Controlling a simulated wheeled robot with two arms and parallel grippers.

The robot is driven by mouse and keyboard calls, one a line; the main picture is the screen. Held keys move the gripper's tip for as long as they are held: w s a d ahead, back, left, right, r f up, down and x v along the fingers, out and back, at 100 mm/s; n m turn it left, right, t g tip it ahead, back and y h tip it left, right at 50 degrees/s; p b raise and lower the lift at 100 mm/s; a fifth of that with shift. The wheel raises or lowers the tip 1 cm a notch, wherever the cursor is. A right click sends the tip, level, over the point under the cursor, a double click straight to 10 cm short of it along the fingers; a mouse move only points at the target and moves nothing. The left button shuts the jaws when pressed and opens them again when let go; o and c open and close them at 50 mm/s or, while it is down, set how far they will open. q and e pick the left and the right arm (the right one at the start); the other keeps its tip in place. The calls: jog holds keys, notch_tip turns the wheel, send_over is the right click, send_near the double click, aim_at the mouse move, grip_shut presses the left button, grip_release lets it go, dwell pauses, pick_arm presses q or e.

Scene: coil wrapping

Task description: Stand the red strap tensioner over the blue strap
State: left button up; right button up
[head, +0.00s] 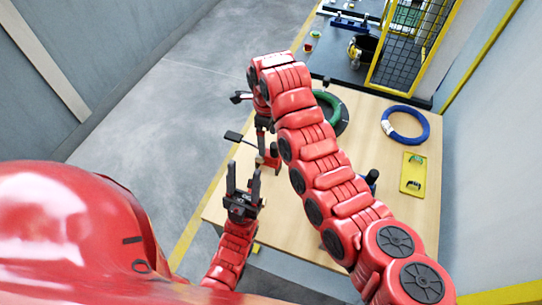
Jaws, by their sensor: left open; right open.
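The red strap tensioner (271,158) stands near the left edge of the wooden table, its dark lever (235,136) sticking out to the left. My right gripper (252,109) is open, just above the tensioner; I cannot tell whether it touches it. My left gripper (243,182) is open and empty, fingers pointing up in the picture, in front of the tensioner. A blue ring (388,131) with a white tag lies at the table's right side. I cannot tell whether it is the blue strap. My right arm covers much of the table's middle.
A green coil (331,104) with a dark ring is partly hidden behind my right arm. A yellow plate (408,188) lies at the table's right (428,215). A small dark blue object (372,177) shows beside my arm. A dark bench with a yellow-framed mesh cage (402,62) stands behind.

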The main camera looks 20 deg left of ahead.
aim_at(271, 154)
notch_tip(271, 154, down, 3)
jog(key=shift+s+r+b, duration=0.15)
jog(key=shift+b, duration=0.25)
jog(key=shift+f, duration=0.6)
jog(key=f+p, duration=0.3)
jog(key=f, duration=0.1)
jog(key=shift+w+d, duration=0.4)
jog(key=shift+f, duration=0.5)
grip_shut()
